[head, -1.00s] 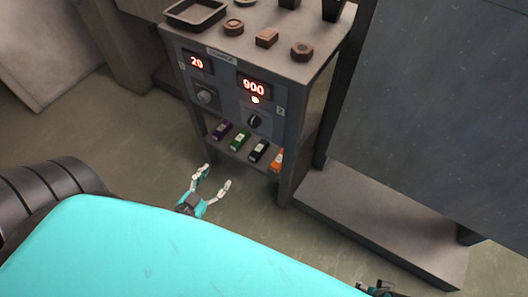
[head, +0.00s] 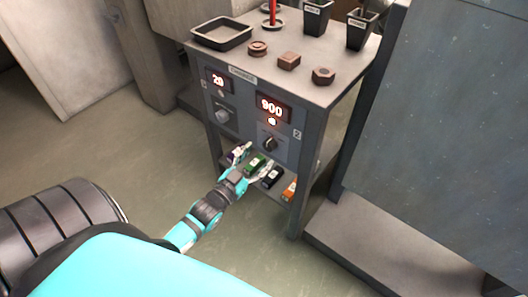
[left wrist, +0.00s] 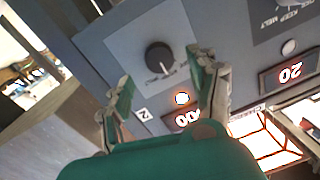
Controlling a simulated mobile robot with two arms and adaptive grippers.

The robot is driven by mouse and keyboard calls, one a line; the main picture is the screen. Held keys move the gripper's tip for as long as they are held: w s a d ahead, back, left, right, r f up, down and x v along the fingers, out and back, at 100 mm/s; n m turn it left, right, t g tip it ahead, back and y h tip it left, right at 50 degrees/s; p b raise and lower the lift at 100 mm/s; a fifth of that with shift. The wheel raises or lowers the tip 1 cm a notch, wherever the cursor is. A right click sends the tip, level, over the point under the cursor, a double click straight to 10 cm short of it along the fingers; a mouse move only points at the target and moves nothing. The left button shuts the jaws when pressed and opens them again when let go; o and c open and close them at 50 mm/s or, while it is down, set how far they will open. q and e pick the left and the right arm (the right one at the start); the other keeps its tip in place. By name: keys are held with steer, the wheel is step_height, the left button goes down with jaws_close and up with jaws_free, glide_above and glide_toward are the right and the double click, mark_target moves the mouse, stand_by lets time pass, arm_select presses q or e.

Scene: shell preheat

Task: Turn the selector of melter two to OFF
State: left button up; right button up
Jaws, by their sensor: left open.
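The selector of melter two is a dark round knob (head: 270,143) on the cabinet's right panel, below the lit 900 display (head: 273,107) and a lit lamp (head: 271,121). My left gripper (head: 256,160) is open in front of and below the panel, apart from the knob. In the left wrist view the knob (left wrist: 159,58) lies ahead, beyond the open fingertips, with a white pointer mark on its edge. The number 2 label (left wrist: 143,114) shows nearby. I cannot read which position the knob points to. My right gripper is out of view.
Melter one has a 20 display (head: 217,80) and a grey knob (head: 223,116). A tray (head: 222,33), brown moulded pieces and dark pots stand on top. A grey wall (head: 465,130) is at right.

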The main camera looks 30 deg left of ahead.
mark_target(267, 147)
arm_select(q)
steer(key=shift+w, duration=1.95)
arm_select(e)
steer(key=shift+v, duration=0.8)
arm_select(q)
steer(key=c, duration=1.1)
steer(key=shift+c, duration=0.2)
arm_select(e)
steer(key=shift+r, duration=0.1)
arm_select(q)
steer(key=n+p, duration=0.3)
steer(key=shift+r, duration=0.2)
steer(key=n+p, duration=0.2)
steer(key=n, duration=0.2)
steer(key=shift+a+f+n+p, duration=0.1)
steer(key=shift+n+p, duration=0.2)
steer(key=shift+f+n+g, duration=0.1)
steer(key=shift+n+g, duration=0.2)
steer(key=shift+n, duration=0.4)
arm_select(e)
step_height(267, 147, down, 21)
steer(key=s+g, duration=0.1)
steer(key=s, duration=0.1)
